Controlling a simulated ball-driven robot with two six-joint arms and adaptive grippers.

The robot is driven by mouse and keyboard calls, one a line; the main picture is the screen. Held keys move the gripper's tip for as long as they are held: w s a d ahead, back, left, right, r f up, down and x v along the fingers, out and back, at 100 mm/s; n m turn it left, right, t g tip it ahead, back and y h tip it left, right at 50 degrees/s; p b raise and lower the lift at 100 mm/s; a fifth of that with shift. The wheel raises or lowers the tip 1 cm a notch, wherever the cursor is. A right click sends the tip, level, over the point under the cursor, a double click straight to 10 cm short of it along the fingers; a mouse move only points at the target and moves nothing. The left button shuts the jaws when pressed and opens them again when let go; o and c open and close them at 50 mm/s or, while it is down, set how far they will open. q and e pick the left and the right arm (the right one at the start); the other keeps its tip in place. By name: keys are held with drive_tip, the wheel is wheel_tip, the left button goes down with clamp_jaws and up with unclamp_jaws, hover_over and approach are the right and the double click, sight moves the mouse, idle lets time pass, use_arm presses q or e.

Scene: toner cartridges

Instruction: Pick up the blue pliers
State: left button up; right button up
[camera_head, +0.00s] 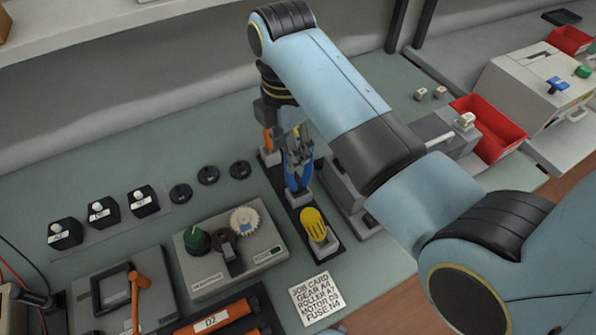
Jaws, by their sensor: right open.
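The blue pliers (296,177) stand upright in a narrow dark tool rack (325,248), blue handles down and grey jaws up. My right arm reaches in from the right. Its right gripper (287,132) points down, open, at the top of the pliers. The gripper partly overlaps the pliers' jaws in the view, and I cannot tell whether they touch. My left gripper is not in view.
In the same rack, a yellow-handled tool (315,225) stands in front of the pliers, and an orange item (267,140) stands behind. A grey fixture with a green knob (196,240) sits left. A red bin (490,127) stands right.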

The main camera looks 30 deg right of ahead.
drive_tip(key=f, duration=0.2)
drive_tip(key=s+f+p, duration=0.1)
drive_tip(key=f, duration=0.1)
drive_tip(key=shift+f, duration=0.15)
drive_tip(key=shift+w+f, duration=0.15)
drive_tip(key=shift+a, duration=0.1)
drive_tip(key=c, duration=0.5)
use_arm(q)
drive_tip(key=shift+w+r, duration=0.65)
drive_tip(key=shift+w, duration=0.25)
use_arm(e)
clamp_jaws()
